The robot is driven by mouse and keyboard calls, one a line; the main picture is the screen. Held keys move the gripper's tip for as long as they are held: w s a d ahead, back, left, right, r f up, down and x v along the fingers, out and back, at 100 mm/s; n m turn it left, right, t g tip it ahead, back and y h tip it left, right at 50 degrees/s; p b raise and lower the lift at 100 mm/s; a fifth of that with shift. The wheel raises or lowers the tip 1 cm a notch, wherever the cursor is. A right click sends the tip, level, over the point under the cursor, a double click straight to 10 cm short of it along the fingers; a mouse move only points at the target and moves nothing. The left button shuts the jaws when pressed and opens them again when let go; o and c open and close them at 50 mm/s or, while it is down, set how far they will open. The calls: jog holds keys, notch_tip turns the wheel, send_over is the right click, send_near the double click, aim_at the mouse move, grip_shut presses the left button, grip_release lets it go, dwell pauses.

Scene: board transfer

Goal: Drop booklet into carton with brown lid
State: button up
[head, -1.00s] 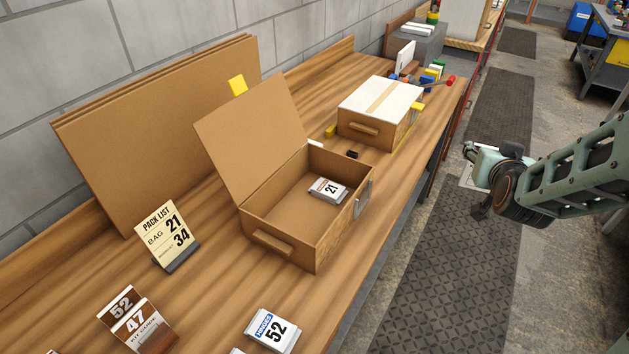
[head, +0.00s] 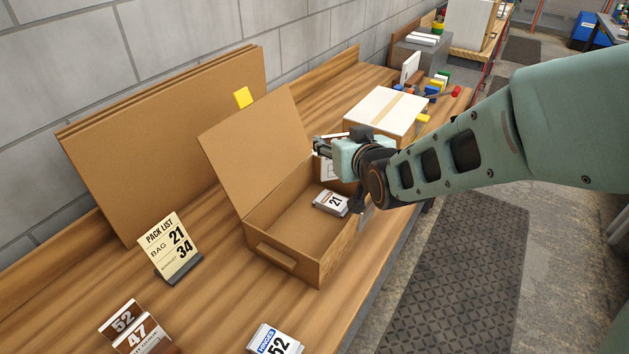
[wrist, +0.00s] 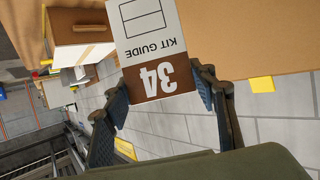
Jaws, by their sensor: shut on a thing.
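My gripper (head: 322,146) is shut on a booklet, marked "34" and "KIT GUIDE" in the wrist view (wrist: 150,40). In the head view the booklet (head: 328,170) is mostly hidden behind the gripper and hangs below it. The carton with the brown lid (head: 318,268) stands open on the bench, its lid (head: 250,150) tilted back to the left. My gripper is above the carton's far end. Inside lies a small white bag marked "21" (head: 330,203). My arm hides part of the carton's right side.
A second carton with a white lid (head: 385,108) stands shut behind. A pack list (head: 170,248) reads bag 21 and 34. Booklets marked "52" and "47" (head: 135,330) and a "52" pack (head: 272,342) stand at the front. Tall cardboard sheets (head: 160,130) lean on the wall.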

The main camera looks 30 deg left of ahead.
aim_at(324, 164)
jog(key=shift+n+g+y, duration=0.3)
jog(key=shift+s+a+f+b, duration=0.35)
jog(key=shift+f+b, duration=0.2)
jog(key=shift+f, duration=0.4)
jog(key=shift+s+a+f+b, duration=0.3)
jog(key=shift+a+f+b, duration=0.25)
jog(key=shift+f, duration=0.45)
jog(key=shift+s+a+f+b, duration=0.35)
jog(key=shift+f+b, duration=0.25)
jog(key=shift+f, duration=0.35)
jog(key=o, duration=1.2)
